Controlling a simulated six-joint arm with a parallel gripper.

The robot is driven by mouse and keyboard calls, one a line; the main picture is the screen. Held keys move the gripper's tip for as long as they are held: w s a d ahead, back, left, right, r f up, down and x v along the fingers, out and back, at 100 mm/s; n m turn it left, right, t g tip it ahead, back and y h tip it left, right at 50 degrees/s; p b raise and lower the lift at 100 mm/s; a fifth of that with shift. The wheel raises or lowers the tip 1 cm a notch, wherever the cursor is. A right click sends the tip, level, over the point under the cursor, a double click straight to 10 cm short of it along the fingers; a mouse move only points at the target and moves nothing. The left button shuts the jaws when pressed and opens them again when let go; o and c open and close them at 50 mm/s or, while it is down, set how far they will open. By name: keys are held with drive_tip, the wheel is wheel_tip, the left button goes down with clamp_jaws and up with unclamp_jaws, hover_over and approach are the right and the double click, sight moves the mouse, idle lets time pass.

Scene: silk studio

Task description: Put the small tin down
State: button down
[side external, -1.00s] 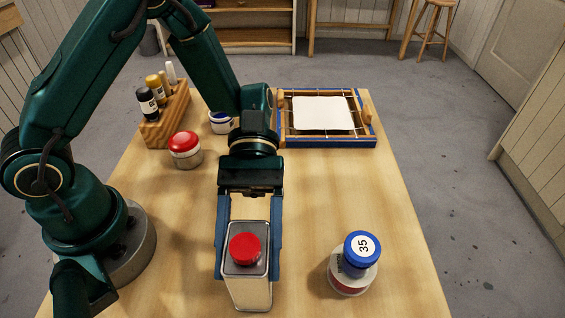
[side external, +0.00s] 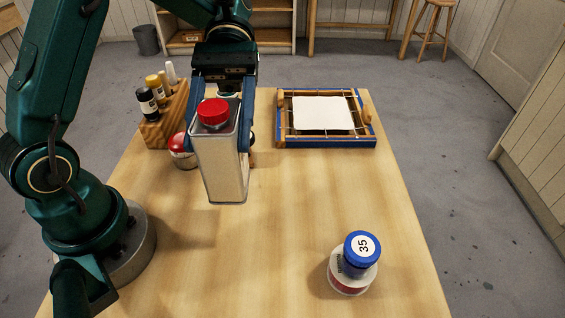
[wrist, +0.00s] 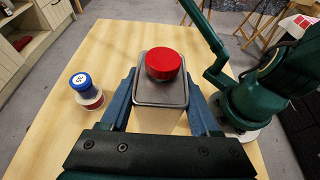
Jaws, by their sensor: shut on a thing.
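The small tin (side external: 222,165) is a tall rectangular metal can with a red screw cap. My gripper (side external: 220,130) is shut on it, with a blue finger along each side. The tin looks upright and slightly tilted in the side view, and seems held above the table. In the wrist view the tin (wrist: 160,117) fills the middle between the blue fingers of my gripper (wrist: 162,105), its red cap towards the camera. Its bottom is hidden there.
A blue-lidded jar marked 35 (side external: 361,249) sits atop a white-and-red jar (side external: 350,281) at front right. A red-lidded jar (side external: 179,150) is partly hidden behind the tin. A wooden bottle rack (side external: 165,125) and a stretched-cloth frame (side external: 330,142) stand at the back. The table's middle (side external: 260,245) is clear.

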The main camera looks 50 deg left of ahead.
drive_tip(key=w+a+n+t+h, duration=0.45)
drive_tip(key=w+n+t, duration=0.45)
drive_tip(key=w, duration=0.6)
drive_tip(key=w+d+f, duration=0.1)
drive_tip(key=d+f, duration=0.9)
drive_tip(key=shift+w+f, duration=0.15)
drive_tip(key=shift+w, duration=0.05)
drive_tip(key=shift+d+f+y, duration=0.1)
drive_tip(key=shift+y, duration=0.15)
drive_tip(key=shift+c, duration=0.6)
unclamp_jaws()
drive_tip(key=shift+f, duration=0.1)
